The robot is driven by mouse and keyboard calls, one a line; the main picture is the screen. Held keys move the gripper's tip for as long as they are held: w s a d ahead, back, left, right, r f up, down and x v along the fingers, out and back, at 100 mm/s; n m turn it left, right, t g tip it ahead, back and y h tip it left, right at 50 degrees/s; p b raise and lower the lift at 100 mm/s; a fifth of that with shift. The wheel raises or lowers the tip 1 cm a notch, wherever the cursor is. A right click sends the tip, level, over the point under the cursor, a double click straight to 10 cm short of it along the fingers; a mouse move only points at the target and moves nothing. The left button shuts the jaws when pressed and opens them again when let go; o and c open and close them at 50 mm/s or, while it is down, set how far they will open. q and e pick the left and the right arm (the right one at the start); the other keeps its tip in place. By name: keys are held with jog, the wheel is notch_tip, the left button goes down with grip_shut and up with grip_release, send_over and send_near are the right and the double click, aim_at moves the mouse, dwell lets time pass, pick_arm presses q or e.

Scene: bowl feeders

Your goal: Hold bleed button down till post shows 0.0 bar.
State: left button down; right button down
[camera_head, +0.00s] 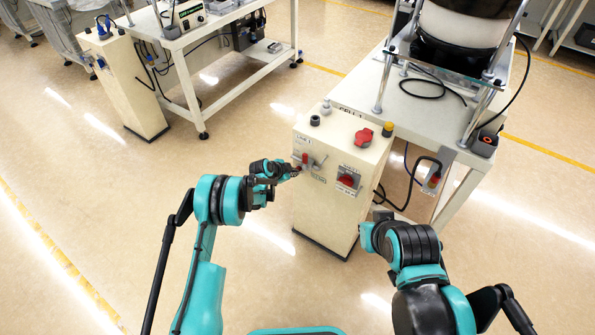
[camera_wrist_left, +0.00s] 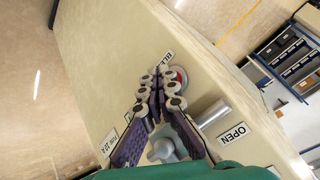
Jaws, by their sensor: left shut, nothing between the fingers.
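The beige post (camera_head: 325,215) stands in front of a bench, with its controls on its front and top. My left gripper (camera_head: 294,171) is at its front face, fingers shut and empty. In the left wrist view the fingertips (camera_wrist_left: 160,85) are together in front of a red round button (camera_wrist_left: 180,76), beside a partly covered label starting "BL" (camera_wrist_left: 167,56). The fingers hide part of the button; I cannot tell whether they touch it. A metal lever (camera_wrist_left: 213,114) sits by an OPEN label (camera_wrist_left: 233,134). No pressure reading is legible. My right arm is at the lower right; its fingers are not clear.
The post also bears a red rotary switch (camera_head: 348,180) on its front and a red knob (camera_head: 364,137) on top. A bench (camera_head: 425,115) with a bowl feeder stands behind. A second post (camera_head: 125,85) is at upper left. The floor at left is clear.

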pick_arm(q)
jog(key=shift+s+a, duration=0.55)
jog(key=shift+s, duration=0.2)
jog(key=s+a, duration=0.1)
jog(key=s, duration=0.1)
jog(key=s+a, duration=0.2)
dwell(0.5)
dwell(0.4)
